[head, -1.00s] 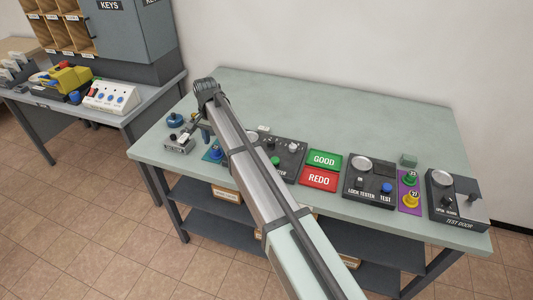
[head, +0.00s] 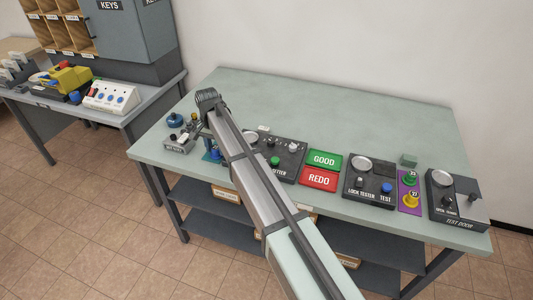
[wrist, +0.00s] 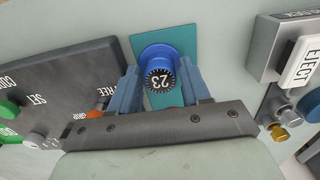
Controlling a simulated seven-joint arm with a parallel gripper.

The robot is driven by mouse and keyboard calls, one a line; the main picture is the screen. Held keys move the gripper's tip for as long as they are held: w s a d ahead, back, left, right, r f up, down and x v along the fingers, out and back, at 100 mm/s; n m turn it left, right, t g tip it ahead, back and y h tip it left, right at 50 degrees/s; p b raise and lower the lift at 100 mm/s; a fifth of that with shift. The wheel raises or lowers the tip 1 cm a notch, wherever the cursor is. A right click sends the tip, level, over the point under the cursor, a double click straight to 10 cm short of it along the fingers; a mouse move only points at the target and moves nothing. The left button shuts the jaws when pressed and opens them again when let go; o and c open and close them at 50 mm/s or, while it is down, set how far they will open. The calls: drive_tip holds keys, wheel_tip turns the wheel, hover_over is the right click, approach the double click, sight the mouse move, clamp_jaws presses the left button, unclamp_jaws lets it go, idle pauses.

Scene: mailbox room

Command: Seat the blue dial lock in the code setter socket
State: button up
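The blue dial lock (wrist: 158,70) shows "23" on its dark dial and sits on a teal mat (wrist: 188,38) in the wrist view. My gripper (wrist: 158,82) is open, with one blue-grey finger on each side of the lock; whether either finger touches it I cannot tell. In the head view my gripper (head: 210,144) is low over the mat at the table's left part. The code setter (head: 290,150) is a dark panel just right of the mat, with a green button and small knobs. My arm hides part of it, including much of its round pale socket.
A grey device (head: 180,146) stands left of my gripper, with a white EJECT key (wrist: 302,62) in the wrist view. A blue round object (head: 175,119) is behind it. GOOD (head: 324,159) and REDO (head: 319,180) pads and the lock tester (head: 370,180) lie right. The table's back is clear.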

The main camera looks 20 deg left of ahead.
drive_tip(key=c, duration=0.7)
drive_tip(key=shift+c, duration=0.2)
drive_tip(key=shift+r, duration=0.2)
drive_tip(key=shift+r, duration=2.05)
drive_tip(key=w+d+r, duration=0.1)
drive_tip(key=w+d, duration=0.2)
drive_tip(key=w+d+r, duration=0.1)
drive_tip(key=w+d, duration=0.2)
drive_tip(key=w+d+r, duration=0.2)
drive_tip(key=w+d, duration=0.1)
drive_tip(key=w, duration=0.1)
drive_tip(key=shift+w+f, duration=0.1)
drive_tip(key=shift+f, duration=2)
